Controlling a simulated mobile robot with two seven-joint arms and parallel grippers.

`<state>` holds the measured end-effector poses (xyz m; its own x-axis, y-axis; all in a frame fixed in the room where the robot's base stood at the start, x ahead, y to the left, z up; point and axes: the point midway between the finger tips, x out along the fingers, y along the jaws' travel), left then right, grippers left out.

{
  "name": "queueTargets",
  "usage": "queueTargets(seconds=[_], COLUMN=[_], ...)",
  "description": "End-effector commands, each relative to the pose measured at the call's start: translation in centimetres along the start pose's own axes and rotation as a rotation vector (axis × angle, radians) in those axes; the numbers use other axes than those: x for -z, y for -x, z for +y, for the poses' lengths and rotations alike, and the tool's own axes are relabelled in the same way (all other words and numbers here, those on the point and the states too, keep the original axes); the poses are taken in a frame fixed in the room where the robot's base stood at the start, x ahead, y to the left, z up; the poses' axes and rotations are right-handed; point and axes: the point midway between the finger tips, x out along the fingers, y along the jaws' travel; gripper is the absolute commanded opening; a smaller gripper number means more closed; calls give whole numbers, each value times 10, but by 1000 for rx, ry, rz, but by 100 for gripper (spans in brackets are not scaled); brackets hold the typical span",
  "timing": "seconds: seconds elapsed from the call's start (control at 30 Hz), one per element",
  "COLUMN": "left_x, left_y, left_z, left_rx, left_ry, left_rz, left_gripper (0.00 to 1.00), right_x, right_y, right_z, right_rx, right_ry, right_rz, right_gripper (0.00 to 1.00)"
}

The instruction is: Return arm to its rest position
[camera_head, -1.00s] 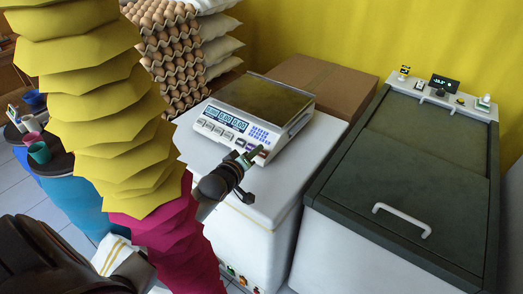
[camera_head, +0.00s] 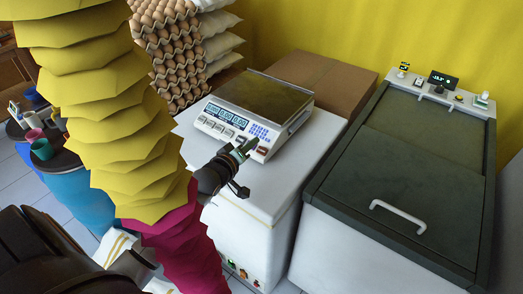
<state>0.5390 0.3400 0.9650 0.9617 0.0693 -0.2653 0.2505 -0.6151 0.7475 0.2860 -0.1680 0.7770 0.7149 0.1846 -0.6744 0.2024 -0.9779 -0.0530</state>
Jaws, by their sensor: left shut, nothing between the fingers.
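My left arm comes in from the left in a yellow and magenta pleated sleeve. Its left gripper (camera_head: 240,151) is shut and empty, in front of the lower right keypad of the white scale (camera_head: 240,131). The gripper's tip overlaps the scale's front in the picture; I cannot tell whether it touches. The scale stands on a white cabinet (camera_head: 262,197) and its display is lit.
A chest freezer (camera_head: 402,179) with a dark lid and white handle stands at the right. A cardboard box (camera_head: 317,81) is behind the scale. Stacked egg trays (camera_head: 170,50) and white sacks (camera_head: 218,45) stand at the back. Several cups (camera_head: 42,149) are at the left.

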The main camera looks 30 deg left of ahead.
Motion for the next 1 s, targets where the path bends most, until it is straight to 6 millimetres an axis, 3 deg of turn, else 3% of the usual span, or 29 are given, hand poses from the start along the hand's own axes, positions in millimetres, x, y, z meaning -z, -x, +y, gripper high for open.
queueTargets(seconds=[0.33,0.47,0.57,0.7,0.8,1.0], left_x=[-2,-26,-64,-117,-139,-164], left_y=[1,15,44,106,144,206], left_z=[0,-8,-19,-36,-43,-50], left_rx=[4,58,141,249,286,311], left_ry=[-6,-90,-241,-501,-641,-832], left_rz=[-4,-66,-183,-408,-545,-762], left_gripper=[0,0,0,0,0,0], right_x=[0,0,0,0,0,0], right_y=[0,0,0,0,0,0], right_z=[0,0,0,0,0,0], right_rx=[0,0,0,0,0,0], right_ry=[0,0,0,0,0,0], right_rz=[0,0,0,0,0,0], right_gripper=[50,50,50,50,50,50])
